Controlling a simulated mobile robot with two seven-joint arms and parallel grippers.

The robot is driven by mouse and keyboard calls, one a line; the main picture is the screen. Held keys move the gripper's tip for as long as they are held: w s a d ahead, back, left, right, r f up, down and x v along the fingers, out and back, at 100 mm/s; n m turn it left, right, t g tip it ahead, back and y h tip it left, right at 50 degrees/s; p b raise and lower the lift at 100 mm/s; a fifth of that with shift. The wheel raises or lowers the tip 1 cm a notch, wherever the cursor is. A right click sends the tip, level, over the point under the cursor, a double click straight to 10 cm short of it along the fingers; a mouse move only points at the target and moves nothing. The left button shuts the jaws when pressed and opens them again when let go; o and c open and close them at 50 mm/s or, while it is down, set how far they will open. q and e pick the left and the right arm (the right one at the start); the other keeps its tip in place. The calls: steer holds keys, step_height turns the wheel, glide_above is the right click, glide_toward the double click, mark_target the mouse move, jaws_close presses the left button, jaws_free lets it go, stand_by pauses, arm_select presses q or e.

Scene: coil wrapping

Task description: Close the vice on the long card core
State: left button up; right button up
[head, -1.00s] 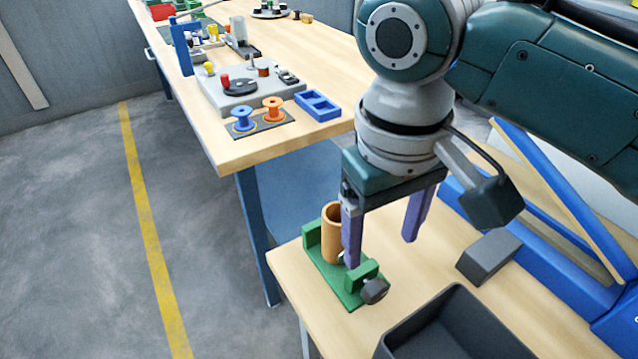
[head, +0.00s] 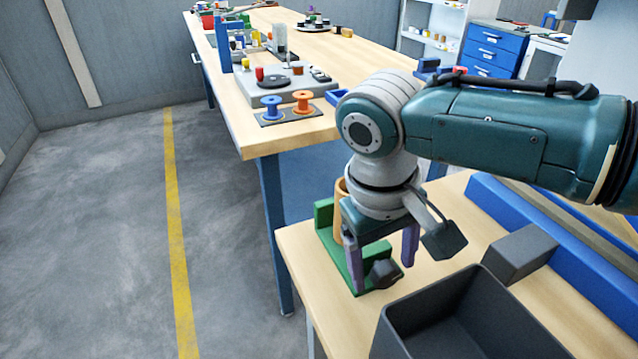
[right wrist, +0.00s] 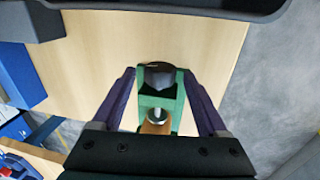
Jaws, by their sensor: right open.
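The green vice (head: 349,267) stands on the near wooden table, with its dark knob (head: 384,274) at the front end. The long card core (head: 340,190), a tan tube, stands upright in the vice, partly hidden by my right gripper. In the right wrist view the vice (right wrist: 162,103), its knob (right wrist: 158,75) and a bit of the core (right wrist: 155,127) lie between the fingers. My right gripper (head: 383,264) is open, its purple fingers on either side of the knob end; I cannot tell if they touch it. My left gripper is out of view.
A dark open bin (head: 470,318) stands at the front of the near table, with a grey block (head: 520,253) behind it. A blue frame (head: 560,235) lies along the right. The far bench (head: 300,50) holds spools (head: 303,100) and a grey fixture (head: 285,85).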

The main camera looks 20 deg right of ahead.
steer(key=shift+f, duration=0.25)
jaws_close()
stand_by(0.5)
